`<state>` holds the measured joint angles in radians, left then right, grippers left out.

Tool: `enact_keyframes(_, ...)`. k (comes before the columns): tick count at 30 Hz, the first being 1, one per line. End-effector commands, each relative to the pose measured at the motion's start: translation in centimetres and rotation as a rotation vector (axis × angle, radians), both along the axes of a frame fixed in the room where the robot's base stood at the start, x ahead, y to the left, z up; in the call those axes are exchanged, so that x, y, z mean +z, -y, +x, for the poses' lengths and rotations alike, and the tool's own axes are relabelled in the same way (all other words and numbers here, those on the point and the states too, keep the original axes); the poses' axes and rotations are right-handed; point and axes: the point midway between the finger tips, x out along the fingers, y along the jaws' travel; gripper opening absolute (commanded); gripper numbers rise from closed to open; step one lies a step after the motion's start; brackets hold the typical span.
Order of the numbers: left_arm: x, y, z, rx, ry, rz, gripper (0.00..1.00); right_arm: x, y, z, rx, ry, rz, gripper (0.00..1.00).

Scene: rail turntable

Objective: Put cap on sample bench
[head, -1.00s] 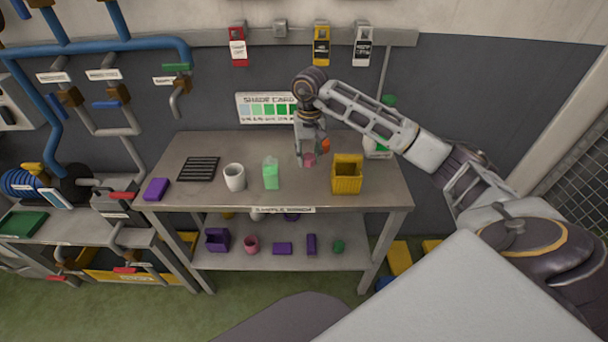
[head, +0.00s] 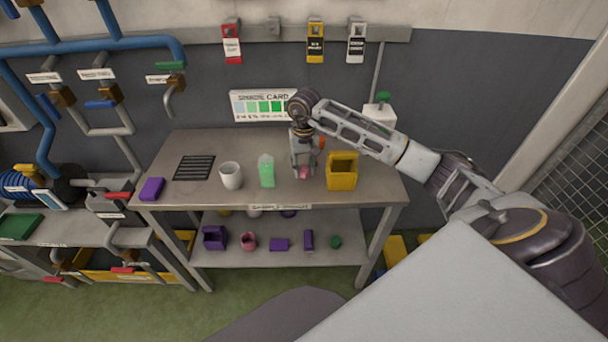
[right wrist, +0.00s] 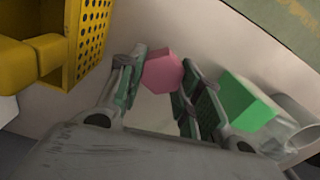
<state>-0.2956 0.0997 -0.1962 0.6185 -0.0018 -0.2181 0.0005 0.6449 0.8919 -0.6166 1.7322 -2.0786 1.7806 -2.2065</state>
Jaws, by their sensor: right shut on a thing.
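A small pink cap (head: 303,172) is held in my right gripper (head: 302,167), just over or touching the grey top of the sample bench (head: 225,200); I cannot tell which. In the right wrist view the cap (right wrist: 162,70) sits between the fingertips of my right gripper (right wrist: 160,84), which is shut on it. The gripper stands between a green bottle (head: 266,172) on its left and a yellow bin (head: 341,173) on its right. The underside of the cap is hidden. My left gripper is not in view.
A white cup (head: 231,175), a black grate (head: 194,167) and a purple block (head: 151,188) are on the bench top. The lower shelf (head: 300,255) holds several purple parts, a pink cup (head: 248,241) and a green piece. The front strip of the bench is clear.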

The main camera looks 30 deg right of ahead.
Motion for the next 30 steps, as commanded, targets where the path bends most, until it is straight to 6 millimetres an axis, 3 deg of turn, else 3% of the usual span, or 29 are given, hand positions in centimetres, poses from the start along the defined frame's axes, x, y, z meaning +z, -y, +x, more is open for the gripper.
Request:
enact_keyframes(15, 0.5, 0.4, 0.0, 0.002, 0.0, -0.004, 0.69, -3.6, 0.0, 0.0, 0.0, 0.0, 0.0, 0.06)
enact_keyframes(30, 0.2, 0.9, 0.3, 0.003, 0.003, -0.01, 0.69, -4.0, 0.0, 0.0, 0.0, 0.001, 0.0, 0.06)
